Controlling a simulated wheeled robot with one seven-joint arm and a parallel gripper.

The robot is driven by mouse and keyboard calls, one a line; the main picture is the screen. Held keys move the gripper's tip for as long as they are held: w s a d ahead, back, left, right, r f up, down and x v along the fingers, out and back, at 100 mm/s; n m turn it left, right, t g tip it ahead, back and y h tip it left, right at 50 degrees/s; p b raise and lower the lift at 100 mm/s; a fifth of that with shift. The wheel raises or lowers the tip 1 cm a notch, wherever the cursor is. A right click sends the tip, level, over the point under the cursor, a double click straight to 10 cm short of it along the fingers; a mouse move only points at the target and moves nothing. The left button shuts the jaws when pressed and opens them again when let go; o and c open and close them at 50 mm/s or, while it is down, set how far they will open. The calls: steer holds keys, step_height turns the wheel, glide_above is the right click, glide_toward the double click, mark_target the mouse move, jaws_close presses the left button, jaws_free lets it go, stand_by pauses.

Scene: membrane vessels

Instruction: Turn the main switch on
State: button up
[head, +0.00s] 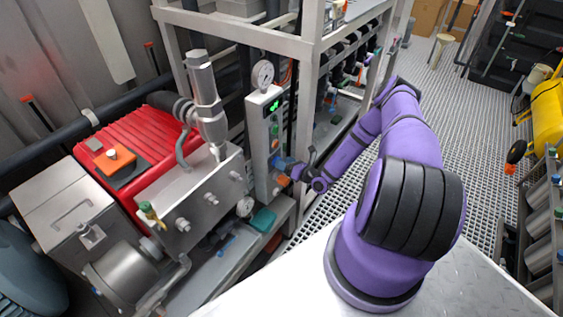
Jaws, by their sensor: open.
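A narrow grey control box (259,150) stands upright on the frame in the middle of the head view. It has a small green-lit display (273,106) at the top and small round buttons below it. An orange knob (282,180), which looks like the main switch, sits low on the box's right face. My gripper (291,170) is at the lower part of this face, close beside the knob. It is open, with nothing seen between its fingers. The fingers are small and partly hide the area around the knob. I cannot tell whether they touch it or how the knob is turned.
A round gauge (263,74) sits above the box. A red motor housing (130,145) and a steel pump block (190,195) fill the left. A grey frame post (308,110) rises just right of the box. The grated floor (465,120) at the right has free room.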

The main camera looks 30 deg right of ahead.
steer(key=v, duration=0.8)
steer(key=shift+s, duration=0.4)
steer(key=shift+d, duration=0.15)
steer(key=w+a+r+n+g+y, duration=0.2)
steer(key=r+n+g+y, duration=0.3)
steer(key=r, duration=0.5)
steer(key=w+a+r+n+g+y, duration=0.2)
steer(key=w+r+n, duration=0.1)
steer(key=r+n, duration=0.6)
steer(key=s+a+r+n+g+h, duration=0.15)
steer(key=a+r+n+g, duration=0.3)
steer(key=r, duration=0.55)
steer(key=s+a+r+n+g, duration=0.2)
steer(key=a+r+n+g, duration=0.25)
steer(key=r, duration=0.55)
steer(key=s+a+r+n+h, duration=0.35)
steer(key=s+r, duration=0.25)
steer(key=r, duration=0.2)
steer(key=s+a+r+n+h, duration=0.3)
steer(key=s+r+n, duration=0.2)
steer(key=r, duration=0.3)
steer(key=s+r+n+t+h, duration=0.4)
steer(key=s+r, duration=0.5)
steer(key=s, duration=0.6)
steer(key=n+h, duration=0.1)
steer(key=n, duration=0.1)
steer(key=shift+n, duration=0.35)
